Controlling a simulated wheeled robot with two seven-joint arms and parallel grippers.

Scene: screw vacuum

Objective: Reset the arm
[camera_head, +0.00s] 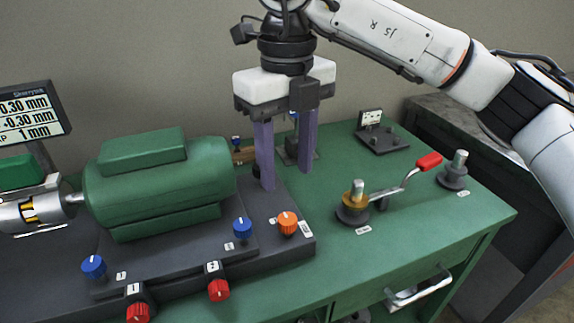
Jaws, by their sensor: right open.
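My right arm comes in from the upper right, and its white links bend across the top of the view. My right gripper (285,155) points down with its two purple fingers apart and nothing visible between them. It is just right of the green motor (160,178), above the back right part of the dark base plate (285,252). The left fingertip overlaps the plate's back edge in the picture; I cannot tell whether it touches. My left gripper is not in view.
The green table (430,225) carries a red-handled lever (405,180) on a yellow-topped post and a grey post (455,170). Blue, red and an orange knob (287,222) line the plate. A display (28,115) stands at left. The table's right side has free room.

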